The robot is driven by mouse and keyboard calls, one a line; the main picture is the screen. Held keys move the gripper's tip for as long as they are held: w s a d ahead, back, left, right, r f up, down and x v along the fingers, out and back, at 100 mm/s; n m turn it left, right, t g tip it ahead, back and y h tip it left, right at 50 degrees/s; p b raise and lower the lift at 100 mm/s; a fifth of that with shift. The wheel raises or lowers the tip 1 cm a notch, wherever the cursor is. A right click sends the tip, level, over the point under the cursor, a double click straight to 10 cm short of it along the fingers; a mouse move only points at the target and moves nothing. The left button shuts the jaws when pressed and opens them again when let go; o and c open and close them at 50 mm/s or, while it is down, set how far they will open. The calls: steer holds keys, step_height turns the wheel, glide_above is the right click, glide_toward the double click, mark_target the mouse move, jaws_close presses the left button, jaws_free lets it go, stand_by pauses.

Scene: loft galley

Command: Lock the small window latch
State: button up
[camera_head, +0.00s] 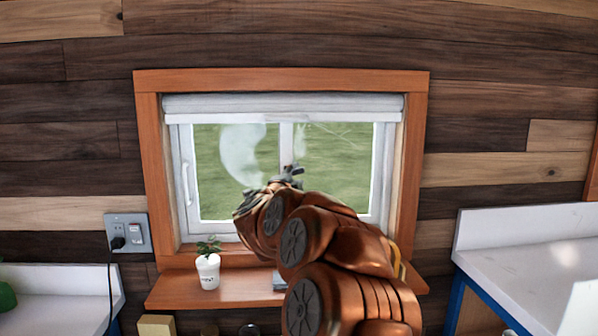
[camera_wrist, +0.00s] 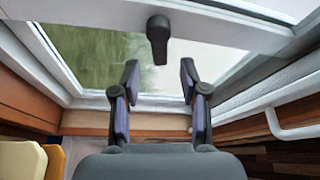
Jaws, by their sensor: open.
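The small window latch (camera_wrist: 158,38) is a dark, short lever on the white window frame in the wrist view. Its free end points down in that picture, towards the gap between my fingers. My gripper (camera_wrist: 159,76) is open, with one finger on each side of that gap and nothing held. The latch appears just beyond the fingertips, apart from them. In the head view my gripper (camera_head: 291,176) is in front of the middle stile of the white window (camera_head: 286,140). My arm and gripper cover the lower middle there, and I cannot clearly tell the latch from the fingers.
An orange wooden sill shelf (camera_head: 240,291) below the window holds a white potted plant (camera_head: 208,270). A white handle (camera_head: 186,183) is on the window's left side. A wall outlet (camera_head: 128,233) is at left. White counters (camera_head: 530,250) flank the window; a rolled blind (camera_head: 285,105) hangs above.

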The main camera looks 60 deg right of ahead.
mark_target(299, 172)
steer(key=shift+p+x, duration=0.4)
steer(key=shift+x, duration=1.8)
steer(key=shift+c, duration=0.2)
jaws_close()
